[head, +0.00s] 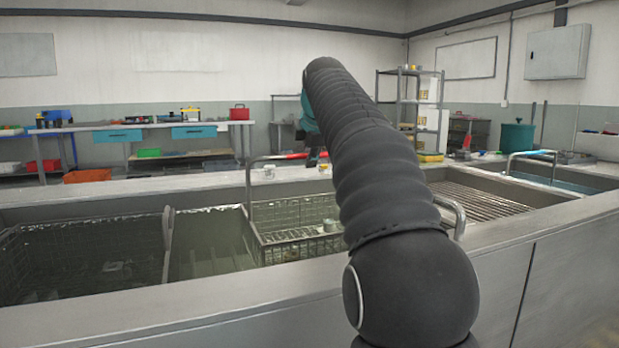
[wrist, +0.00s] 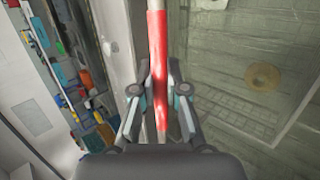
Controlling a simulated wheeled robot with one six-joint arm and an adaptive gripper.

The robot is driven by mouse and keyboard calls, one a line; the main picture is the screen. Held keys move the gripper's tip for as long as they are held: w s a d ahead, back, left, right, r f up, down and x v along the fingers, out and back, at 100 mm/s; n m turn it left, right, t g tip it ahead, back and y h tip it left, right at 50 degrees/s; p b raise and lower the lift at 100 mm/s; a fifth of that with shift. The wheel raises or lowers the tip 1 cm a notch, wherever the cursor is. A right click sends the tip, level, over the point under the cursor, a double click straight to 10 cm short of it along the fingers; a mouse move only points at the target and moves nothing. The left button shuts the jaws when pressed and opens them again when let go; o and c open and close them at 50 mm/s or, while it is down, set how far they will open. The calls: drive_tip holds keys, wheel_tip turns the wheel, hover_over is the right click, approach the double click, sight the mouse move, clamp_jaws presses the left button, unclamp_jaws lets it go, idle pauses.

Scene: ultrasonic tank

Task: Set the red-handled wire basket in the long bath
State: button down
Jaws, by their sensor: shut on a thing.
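The red-handled wire basket (head: 297,243) is in the middle of the head view, with a red grip (head: 290,156) on its tall metal handle. My gripper (head: 317,157) is at that grip, partly hidden by my arm. In the wrist view my gripper (wrist: 161,88) is shut on the red grip (wrist: 158,50), one finger on each side. The basket's mesh lies below, with a small round part inside. The long bath (head: 205,240) holds murky liquid. The basket is over or partly in it; I cannot tell how deep. My arm hides the basket's right side.
Another wire basket (head: 85,258) stands in the bath at the left, its handle upright near mine. Small pots stand on the back ledge. Open bath shows between the baskets.

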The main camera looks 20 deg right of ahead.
drive_tip(key=shift+f+b, duration=0.6)
drive_tip(key=shift+f, duration=1.05)
drive_tip(key=c, duration=1.2)
unclamp_jaws()
drive_tip(key=shift+f, duration=0.15)
drive_tip(key=p+v, duration=0.2)
drive_tip(key=v, duration=1)
